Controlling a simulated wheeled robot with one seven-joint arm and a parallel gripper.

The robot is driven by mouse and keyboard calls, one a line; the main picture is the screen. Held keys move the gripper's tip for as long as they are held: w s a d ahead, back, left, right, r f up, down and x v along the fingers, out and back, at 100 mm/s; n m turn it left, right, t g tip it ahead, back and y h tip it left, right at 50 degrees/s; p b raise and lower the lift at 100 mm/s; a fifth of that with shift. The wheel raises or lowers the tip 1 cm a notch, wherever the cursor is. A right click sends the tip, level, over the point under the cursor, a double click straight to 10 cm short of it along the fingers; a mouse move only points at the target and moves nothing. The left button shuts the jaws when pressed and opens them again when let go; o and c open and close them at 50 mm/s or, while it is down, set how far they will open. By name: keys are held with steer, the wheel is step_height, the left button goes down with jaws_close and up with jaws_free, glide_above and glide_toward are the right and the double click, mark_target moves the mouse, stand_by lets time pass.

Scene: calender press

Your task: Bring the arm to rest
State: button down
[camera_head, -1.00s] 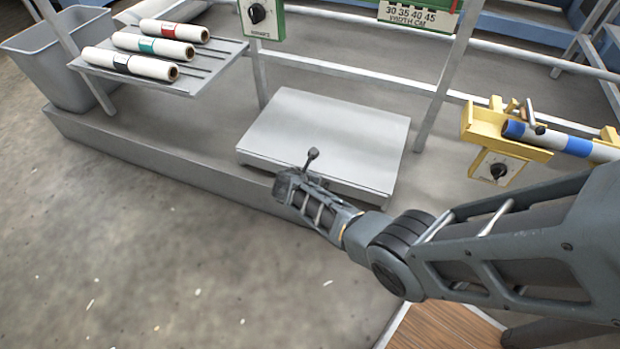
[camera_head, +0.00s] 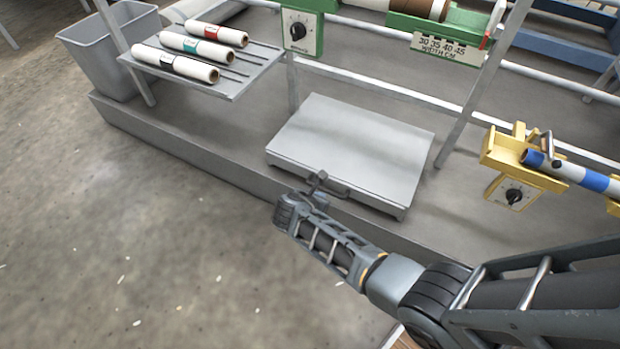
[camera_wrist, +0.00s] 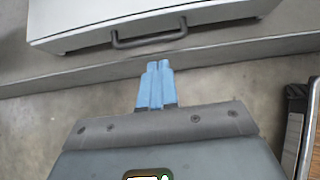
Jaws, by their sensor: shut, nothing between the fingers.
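My gripper's two blue fingers show in the wrist view (camera_wrist: 156,84), closed together with nothing between them. They are in front of the press's grey base and the flat box with a handle. In the head view my arm reaches in from the right, and my gripper (camera_head: 318,185) is near the front edge of the light grey box (camera_head: 350,150). The box's dark bar handle (camera_wrist: 148,38) shows beyond the fingertips in the wrist view, apart from them. The fingers themselves are largely hidden behind the wrist in the head view.
A rack (camera_head: 245,75) with three white rolls stands upper left, next to a grey bin (camera_head: 105,60). A green unit (camera_head: 302,30) with a dial and a yellow holder (camera_head: 508,150) with a blue-banded roll are on the frame. The floor (camera_head: 130,240) at left is clear.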

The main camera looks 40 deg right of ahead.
steer(key=shift+a, duration=0.1)
steer(key=s+a+f+m+t+y, duration=0.1)
steer(key=s+a+m+t+y, duration=0.2)
steer(key=s+a, duration=0.4)
steer(key=s+a+m+t+y, duration=0.15)
steer(key=s+a+m, duration=0.35)
steer(key=s, duration=0.5)
steer(key=s+a+r+m+t+y, duration=0.2)
steer(key=s+a+r+m+y, duration=0.15)
steer(key=s+r, duration=0.35)
steer(key=s+r+m+t+p, duration=0.1)
steer(key=s+r+m+p, duration=0.2)
steer(key=r, duration=1.2)
steer(key=s+r+m+t+p, duration=0.2)
steer(key=r+p, duration=0.5)
steer(key=r, duration=0.8)
steer(key=s+r+m+t+p, duration=0.2)
steer(key=s+r+m+p, duration=0.3)
steer(key=r, duration=1)
steer(key=shift+s+r+y+p, duration=0.3)
steer(key=shift+r+p, duration=0.1)
steer(key=shift+p, duration=0.15)
steer(key=shift+t, duration=0.25)
